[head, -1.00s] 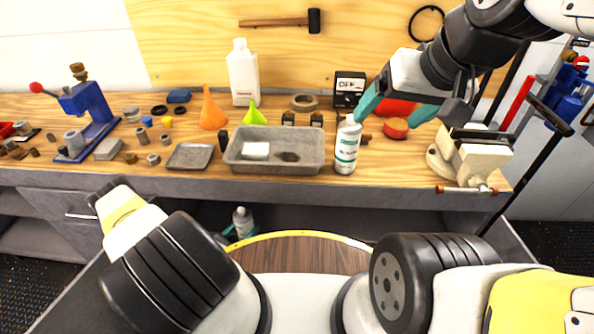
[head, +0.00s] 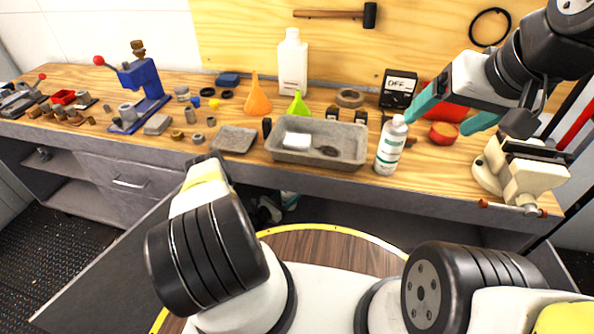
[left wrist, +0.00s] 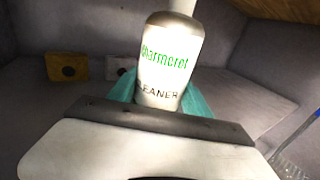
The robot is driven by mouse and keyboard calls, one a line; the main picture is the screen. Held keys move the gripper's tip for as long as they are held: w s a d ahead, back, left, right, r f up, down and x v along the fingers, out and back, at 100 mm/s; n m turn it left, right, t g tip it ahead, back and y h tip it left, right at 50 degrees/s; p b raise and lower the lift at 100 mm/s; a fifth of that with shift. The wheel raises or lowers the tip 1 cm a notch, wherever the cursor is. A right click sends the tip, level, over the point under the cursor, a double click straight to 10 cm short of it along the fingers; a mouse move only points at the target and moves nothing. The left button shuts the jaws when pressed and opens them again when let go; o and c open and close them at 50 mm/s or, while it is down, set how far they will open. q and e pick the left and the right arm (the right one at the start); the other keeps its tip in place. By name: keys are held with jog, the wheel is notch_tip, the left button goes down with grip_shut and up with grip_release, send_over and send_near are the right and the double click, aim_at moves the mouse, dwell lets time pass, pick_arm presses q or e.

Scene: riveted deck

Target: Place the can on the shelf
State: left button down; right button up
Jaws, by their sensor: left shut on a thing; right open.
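In the left wrist view a white can (left wrist: 168,55) with green lettering and the word "CLEANER" stands between the teal fingers of my left gripper (left wrist: 160,94), which is shut on it. Grey shelf surfaces (left wrist: 232,88) surround it; whether the can's base touches one is hidden. In the head view this gripper is mostly hidden below the bench edge, behind my arm. My right gripper (head: 452,112) is open and empty above the bench, its left finger close to a white bottle with a green label (head: 388,150).
The wooden bench top (head: 330,180) holds a grey tray (head: 345,160), an orange funnel (head: 257,98), a blue press (head: 143,85) and a cream vise (head: 525,175). In the left wrist view a yellow box (left wrist: 68,67) stands at the back left, with open surface to the right.

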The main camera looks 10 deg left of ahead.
pick_arm(q)
jog(key=shift+f, duration=0.35)
jog(key=shift+c, duration=2.3)
grip_release()
jog(key=shift+r, duration=0.2)
jog(key=v, duration=1.2)
